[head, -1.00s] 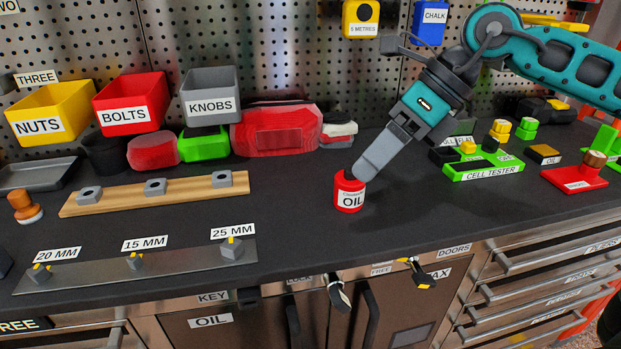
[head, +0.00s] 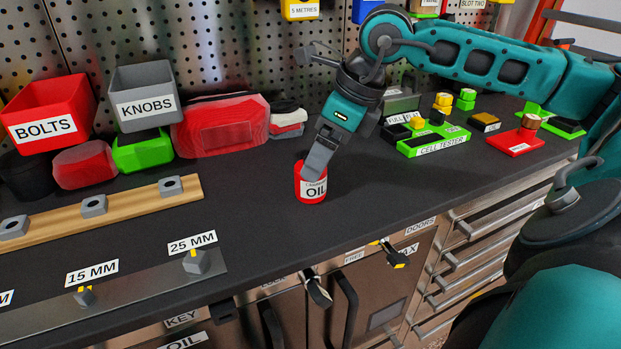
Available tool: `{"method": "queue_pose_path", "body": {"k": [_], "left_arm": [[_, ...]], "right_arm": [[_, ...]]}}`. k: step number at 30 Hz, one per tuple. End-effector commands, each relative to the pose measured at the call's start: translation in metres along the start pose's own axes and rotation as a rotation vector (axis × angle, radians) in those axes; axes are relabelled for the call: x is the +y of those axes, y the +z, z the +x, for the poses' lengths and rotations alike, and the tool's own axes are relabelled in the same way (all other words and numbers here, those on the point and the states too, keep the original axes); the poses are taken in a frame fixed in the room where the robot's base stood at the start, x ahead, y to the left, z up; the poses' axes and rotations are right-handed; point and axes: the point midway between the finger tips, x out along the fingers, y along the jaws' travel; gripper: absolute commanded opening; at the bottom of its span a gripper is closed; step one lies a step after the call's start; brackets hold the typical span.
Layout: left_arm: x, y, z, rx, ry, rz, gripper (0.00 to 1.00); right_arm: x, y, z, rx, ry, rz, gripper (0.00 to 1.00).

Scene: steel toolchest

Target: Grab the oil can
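The oil can (head: 312,192) is a small red can with a white OIL label, standing upright on the dark worktop in the head view. My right gripper (head: 314,168) reaches down to it from above, its grey fingers overlapping the can's top and upper label. The fingers show edge-on as one block, so the gap between them is hidden. I cannot tell whether they grip the can. The can rests on the worktop. My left gripper is not in view.
Right of the can are the green cell tester (head: 433,141) and a red tray (head: 519,143). Behind it are a red pouch (head: 222,126) and the KNOBS bin (head: 147,98). A wooden rail (head: 120,210) lies to the left. The worktop around the can is clear.

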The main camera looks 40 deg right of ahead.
Motion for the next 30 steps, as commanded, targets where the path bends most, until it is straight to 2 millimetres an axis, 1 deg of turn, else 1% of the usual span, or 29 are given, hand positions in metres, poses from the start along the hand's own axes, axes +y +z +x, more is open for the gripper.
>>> {"method": "queue_pose_path", "body": {"k": [5, 9, 12, 19, 30], "left_arm": [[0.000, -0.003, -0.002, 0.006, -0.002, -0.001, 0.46], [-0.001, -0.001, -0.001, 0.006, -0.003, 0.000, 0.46], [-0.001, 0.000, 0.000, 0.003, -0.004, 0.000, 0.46], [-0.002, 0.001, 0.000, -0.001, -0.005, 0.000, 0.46], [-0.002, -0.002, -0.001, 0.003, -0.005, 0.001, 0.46]], "right_arm": [[0.004, 0.005, 0.023, 0.000, 0.006, -0.001, 0.85], [0.004, 0.005, 0.042, 0.000, 0.003, 0.000, 0.85], [0.003, 0.005, 0.047, -0.001, 0.001, 0.000, 0.85], [0.003, 0.005, 0.047, -0.001, 0.000, 0.000, 0.84], [0.003, 0.005, 0.047, 0.000, 0.001, 0.000, 0.49]]}}
